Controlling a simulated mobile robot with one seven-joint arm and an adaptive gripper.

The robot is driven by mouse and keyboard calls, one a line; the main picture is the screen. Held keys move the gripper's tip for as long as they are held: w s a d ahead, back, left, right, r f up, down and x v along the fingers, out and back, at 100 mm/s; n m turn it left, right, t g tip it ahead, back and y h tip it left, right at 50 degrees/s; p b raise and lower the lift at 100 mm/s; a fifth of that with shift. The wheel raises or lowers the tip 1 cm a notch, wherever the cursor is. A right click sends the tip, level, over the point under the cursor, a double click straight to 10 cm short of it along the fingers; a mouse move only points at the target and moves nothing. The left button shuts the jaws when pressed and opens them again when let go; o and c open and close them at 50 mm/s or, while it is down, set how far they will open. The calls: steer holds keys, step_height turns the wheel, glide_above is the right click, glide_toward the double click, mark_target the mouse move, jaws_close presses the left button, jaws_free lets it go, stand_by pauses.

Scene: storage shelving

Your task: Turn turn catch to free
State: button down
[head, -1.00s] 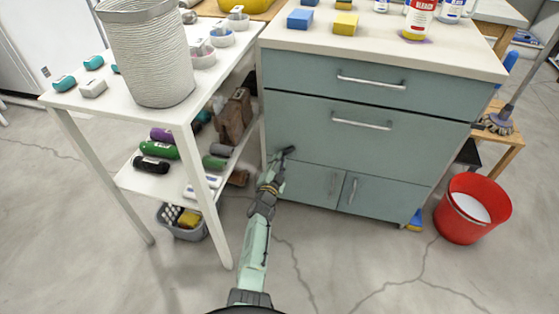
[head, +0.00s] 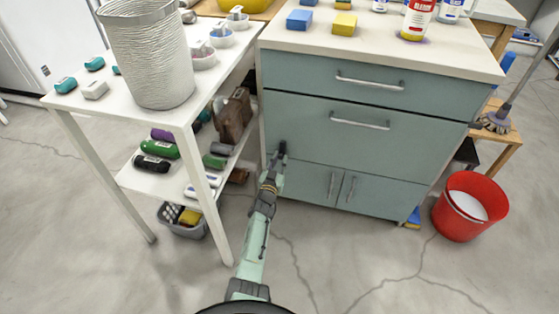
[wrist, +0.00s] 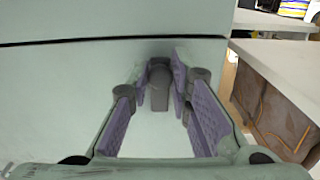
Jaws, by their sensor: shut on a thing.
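The turn catch (wrist: 159,88) is a small dark grey lever on the pale green cabinet front (head: 345,150). In the wrist view it lies between my gripper's purple-padded fingers, its length running roughly along the picture's upright. In the head view my gripper (head: 277,160) is at the cabinet's left side, close to the seam above the two small doors. A dark piece, which looks like the catch (head: 282,147), stands nearly upright at its tip. My gripper is shut on the catch. The catch's base is partly hidden in the head view.
A white shelf table (head: 125,112) with a basket and bottles stands close on the left of my arm. A red bucket (head: 455,222) is on the floor at right. The drawers have bar handles (head: 360,122). The floor before the cabinet is clear.

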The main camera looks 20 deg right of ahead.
stand_by(0.4)
steer(key=c, duration=1.5)
jaws_free()
steer(key=shift+o, duration=0.2)
steer(key=shift+a, duration=0.1)
steer(key=shift+s+a+f, duration=0.1)
steer(key=shift+s+a, duration=0.3)
steer(key=shift+s, duration=0.05)
steer(key=v, duration=0.6)
steer(key=shift+s, duration=0.15)
steer(key=shift+d, duration=0.1)
